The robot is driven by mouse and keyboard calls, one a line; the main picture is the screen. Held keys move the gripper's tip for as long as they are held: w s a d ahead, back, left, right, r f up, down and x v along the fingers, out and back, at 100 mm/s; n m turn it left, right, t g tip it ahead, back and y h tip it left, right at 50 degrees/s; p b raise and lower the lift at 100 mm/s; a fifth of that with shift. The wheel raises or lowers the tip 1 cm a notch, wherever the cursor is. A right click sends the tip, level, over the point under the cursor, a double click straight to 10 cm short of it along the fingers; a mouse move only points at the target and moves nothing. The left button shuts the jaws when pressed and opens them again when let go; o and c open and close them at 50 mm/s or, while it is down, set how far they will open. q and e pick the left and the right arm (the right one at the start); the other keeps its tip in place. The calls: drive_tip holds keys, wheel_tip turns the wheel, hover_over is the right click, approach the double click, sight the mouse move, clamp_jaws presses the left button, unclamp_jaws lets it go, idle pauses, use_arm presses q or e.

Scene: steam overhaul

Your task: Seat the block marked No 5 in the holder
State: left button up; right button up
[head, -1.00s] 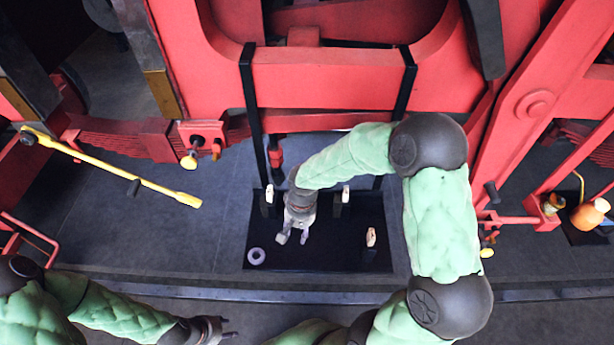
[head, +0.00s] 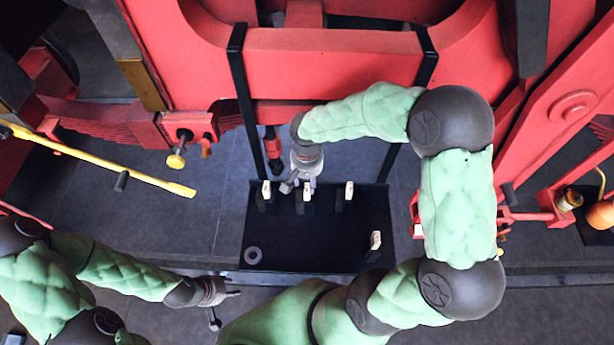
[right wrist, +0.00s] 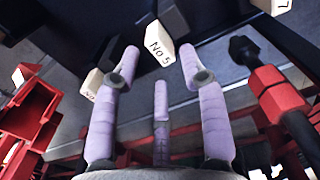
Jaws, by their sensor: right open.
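The white block marked No 5 (right wrist: 158,45) shows in the right wrist view, just past and between the spread fingertips of my right gripper (right wrist: 160,75), which is open. In the head view a white-faced block (head: 306,190) stands by this gripper (head: 302,187), in the middle of a row of three; it appears to be the same one. Dark supports carry the row, but I cannot tell which is the holder or how deep No 5 sits. My left gripper (head: 228,300) is open and empty, low and left of the tray.
The black tray (head: 310,235) also bears a left block (head: 266,190), a right block (head: 348,190), a front block (head: 375,240) and a grey ring (head: 253,255). Red framework (head: 335,65) and a black bar (head: 245,100) stand behind. A yellow lever (head: 150,178) crosses the left.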

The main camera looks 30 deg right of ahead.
sight(307, 189)
wheel_tip(307, 189, down, 6)
drive_tip(key=b, duration=0.3)
drive_tip(key=shift+r, duration=0.2)
drive_tip(key=shift+w+d+f+b, duration=0.1)
drive_tip(key=shift+w+f+b, duration=0.1)
drive_tip(key=shift+f+b, duration=0.3)
drive_tip(key=shift+f, duration=0.1)
drive_tip(key=shift+s, duration=0.15)
clamp_jaws()
drive_tip(key=shift+r, duration=0.2)
